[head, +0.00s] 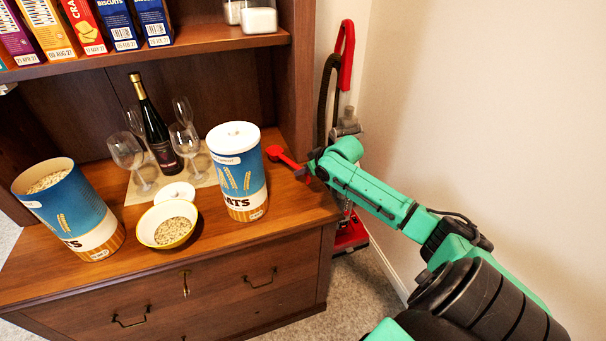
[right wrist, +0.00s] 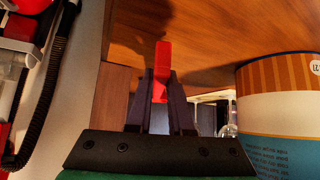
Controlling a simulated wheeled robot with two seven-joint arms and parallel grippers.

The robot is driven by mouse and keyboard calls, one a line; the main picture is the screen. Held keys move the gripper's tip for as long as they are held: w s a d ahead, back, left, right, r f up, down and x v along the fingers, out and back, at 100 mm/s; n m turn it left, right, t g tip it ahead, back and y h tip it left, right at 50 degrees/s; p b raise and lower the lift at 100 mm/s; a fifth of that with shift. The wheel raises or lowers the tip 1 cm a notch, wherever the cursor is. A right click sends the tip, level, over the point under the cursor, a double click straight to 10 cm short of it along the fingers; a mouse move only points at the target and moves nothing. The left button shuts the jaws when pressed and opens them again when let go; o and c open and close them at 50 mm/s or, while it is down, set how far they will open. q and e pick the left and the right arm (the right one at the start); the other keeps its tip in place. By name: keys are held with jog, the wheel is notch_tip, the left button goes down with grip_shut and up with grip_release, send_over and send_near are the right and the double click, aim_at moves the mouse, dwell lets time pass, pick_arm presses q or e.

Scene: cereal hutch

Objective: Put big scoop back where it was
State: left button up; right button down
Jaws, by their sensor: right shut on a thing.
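The big scoop is red (head: 283,156), and its handle is held at the tip of my right gripper (head: 308,171), just above the counter's right end. In the right wrist view the red handle (right wrist: 161,72) stands between the two dark fingers, which are shut on it. The scoop's head points left, toward the closed oats canister (head: 240,185) with a white lid, and appears close beside it. An open oats canister (head: 88,222) full of oats stands at the left. A bowl of oats (head: 168,224) sits between the canisters. My left gripper is not in view.
A wine bottle (head: 156,128) and several glasses stand on a mat behind the bowl. A white lid (head: 175,192) lies behind the bowl. Cereal boxes line the shelf above. A red vacuum cleaner (head: 346,60) stands right of the hutch by the wall.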

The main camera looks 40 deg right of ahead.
jog(key=shift+f, duration=0.7)
jog(key=c, duration=0.8)
grip_release()
jog(key=p+v, duration=0.2)
jog(key=v, duration=1)
